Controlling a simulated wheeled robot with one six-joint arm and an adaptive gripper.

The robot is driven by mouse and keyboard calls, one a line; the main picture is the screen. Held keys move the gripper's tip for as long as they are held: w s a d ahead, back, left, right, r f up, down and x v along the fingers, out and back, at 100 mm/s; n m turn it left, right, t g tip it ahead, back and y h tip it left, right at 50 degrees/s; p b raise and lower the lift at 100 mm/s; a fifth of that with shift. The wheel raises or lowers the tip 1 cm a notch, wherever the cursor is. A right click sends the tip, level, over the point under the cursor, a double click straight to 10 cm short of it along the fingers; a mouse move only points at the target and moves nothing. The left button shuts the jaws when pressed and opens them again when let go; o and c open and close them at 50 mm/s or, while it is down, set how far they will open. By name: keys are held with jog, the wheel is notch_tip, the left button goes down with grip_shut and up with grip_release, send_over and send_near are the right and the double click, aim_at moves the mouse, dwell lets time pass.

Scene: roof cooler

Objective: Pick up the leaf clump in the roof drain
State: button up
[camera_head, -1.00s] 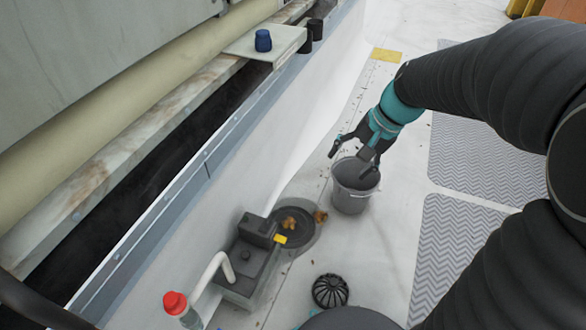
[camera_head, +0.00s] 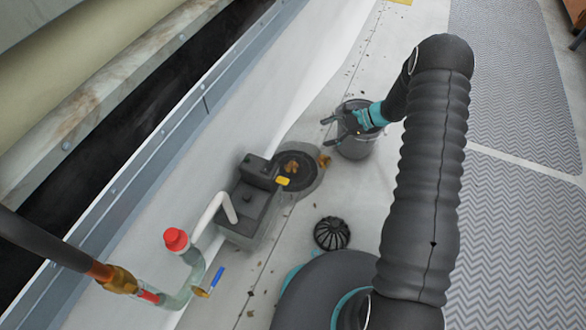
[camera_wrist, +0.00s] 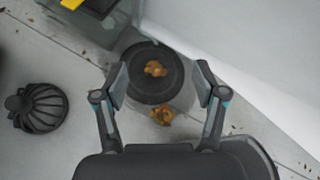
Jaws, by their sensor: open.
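A brown leaf clump (camera_head: 291,168) lies in the round dark roof drain (camera_head: 312,181). In the wrist view the leaf clump (camera_wrist: 155,69) shows inside the drain (camera_wrist: 150,92), between and beyond my fingertips. A second brown clump (camera_head: 324,160) sits at the drain's edge on the bucket side; it also shows in the wrist view (camera_wrist: 162,116). My gripper (camera_head: 327,133) is open and empty, over the grey bucket and to the right of the drain. In the wrist view my gripper (camera_wrist: 163,78) has its fingers spread wide, with nothing between them.
The grey bucket (camera_head: 357,150) stands under my gripper. A black dome strainer (camera_head: 332,233) lies on the roof below the drain. A dark pump box (camera_head: 245,210) with a yellow tag and a white pipe adjoins the drain's left. Pipes with a red cap (camera_head: 176,239) stand at lower left.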

aim_at(297, 166)
notch_tip(297, 166, down, 18)
jog(key=m+t+y, duration=0.1)
jog(key=m, duration=0.1)
jog(key=m+t+b, duration=0.1)
jog(key=m, duration=0.2)
jog(key=shift+d+f+y, duration=0.15)
jog(key=shift+y, duration=0.25)
jog(key=x, duration=0.8)
jog(key=shift+a+f+b, duration=0.2)
jog(key=shift+b, duration=0.1)
jog(key=shift+x, duration=2.65)
jog(key=shift+w+d+f, duration=0.1)
jog(key=shift+d+f, duration=0.05)
jog(key=c, duration=1)
